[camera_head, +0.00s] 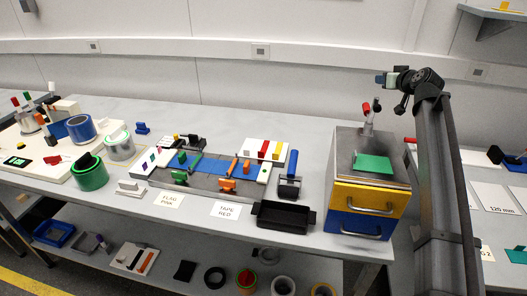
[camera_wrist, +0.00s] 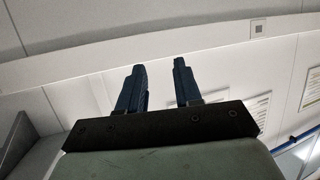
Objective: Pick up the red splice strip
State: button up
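A red strip (camera_head: 263,147) stands in a white holder (camera_head: 280,160) toward the back middle of the bench in the head view, beside yellow and orange strips. It looks like the splice strip, though it is small here. My gripper (camera_head: 381,79) is raised high at the right, well above and away from the holder. In the wrist view my gripper (camera_wrist: 160,68) has its two dark blue fingers apart with nothing between them.
A drawer unit (camera_head: 370,196) with yellow and blue fronts stands at the bench's right, with a green plate (camera_head: 373,164) on top. A black tray (camera_head: 284,217) sits at the front edge. A splicing fixture with a blue band (camera_head: 211,168) lies left of the holder.

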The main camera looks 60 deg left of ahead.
jog(key=s+a+r+y, duration=0.1)
jog(key=s+a+r, duration=0.3)
jog(key=a+r, duration=0.15)
jog(key=n+g+h, duration=0.6)
jog(key=n+h, duration=0.8)
send_over(261, 150)
jog(key=s+d, duration=0.2)
jog(key=d, duration=0.2)
notch_tip(261, 150, down, 18)
notch_tip(261, 150, down, 9)
jog(key=shift+s+a+r, duration=0.1)
jog(key=shift+s+r, duration=0.05)
jog(key=shift+r, duration=0.05)
jog(key=shift+s+d+f, duration=0.1)
jog(key=shift+f, duration=1.2)
jog(key=shift+s+d+f, duration=0.1)
jog(key=shift+f, duration=1.15)
grip_shut()
